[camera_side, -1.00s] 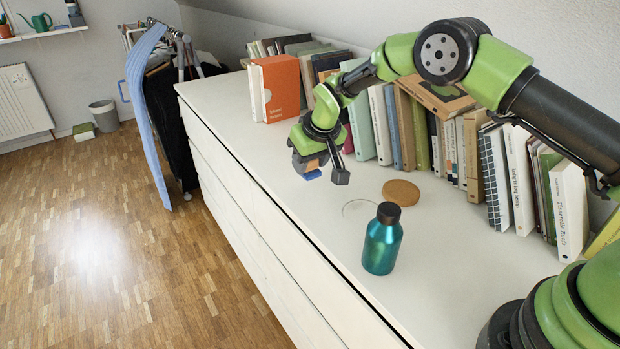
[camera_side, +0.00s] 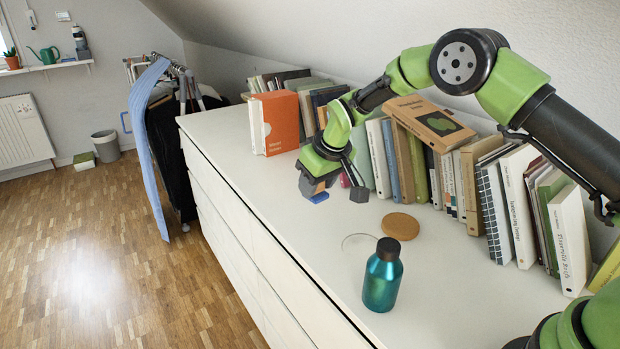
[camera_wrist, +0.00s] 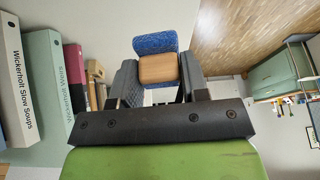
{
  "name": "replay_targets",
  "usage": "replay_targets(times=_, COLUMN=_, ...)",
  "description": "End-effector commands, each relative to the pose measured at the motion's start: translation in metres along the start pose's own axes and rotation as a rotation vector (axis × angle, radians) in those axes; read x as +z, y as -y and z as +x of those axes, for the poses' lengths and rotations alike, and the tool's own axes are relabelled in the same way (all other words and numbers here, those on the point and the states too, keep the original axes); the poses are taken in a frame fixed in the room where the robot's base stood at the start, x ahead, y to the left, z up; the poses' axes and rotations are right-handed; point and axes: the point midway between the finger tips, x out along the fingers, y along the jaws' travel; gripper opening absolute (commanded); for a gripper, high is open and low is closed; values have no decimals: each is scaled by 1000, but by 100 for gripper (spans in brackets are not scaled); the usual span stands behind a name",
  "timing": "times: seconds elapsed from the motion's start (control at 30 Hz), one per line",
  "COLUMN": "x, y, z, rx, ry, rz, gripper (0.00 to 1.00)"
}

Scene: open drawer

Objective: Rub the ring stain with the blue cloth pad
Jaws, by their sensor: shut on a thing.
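The blue cloth pad (camera_wrist: 155,43) shows in the wrist view with a tan wooden block (camera_wrist: 158,68) on it, between my gripper's fingers. My gripper (camera_side: 335,187) is shut on the pad by its block. In the side view the blue pad (camera_side: 319,198) hangs low at the gripper's left finger, seemingly above the white dresser top; the exact gap is hard to tell. The ring stain (camera_side: 345,243) is a faint thin ring on the dresser top, to the right of and nearer the camera than the pad. The bottle partly overlaps its edge.
A teal bottle (camera_side: 382,278) stands just in front of the ring stain. A round cork coaster (camera_side: 401,226) lies behind it. A row of books (camera_side: 408,160) lines the wall. The dresser's front edge (camera_side: 272,224) drops to the floor on the left.

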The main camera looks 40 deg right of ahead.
Motion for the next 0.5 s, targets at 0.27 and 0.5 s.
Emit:
replay_targets(times=0.27, x=30, y=-20, z=-3, rx=-113, ry=2, rz=-268, gripper=22)
replay_targets(times=0.5, x=52, y=-33, z=-8, rx=-201, ry=1, rz=-477, gripper=22)
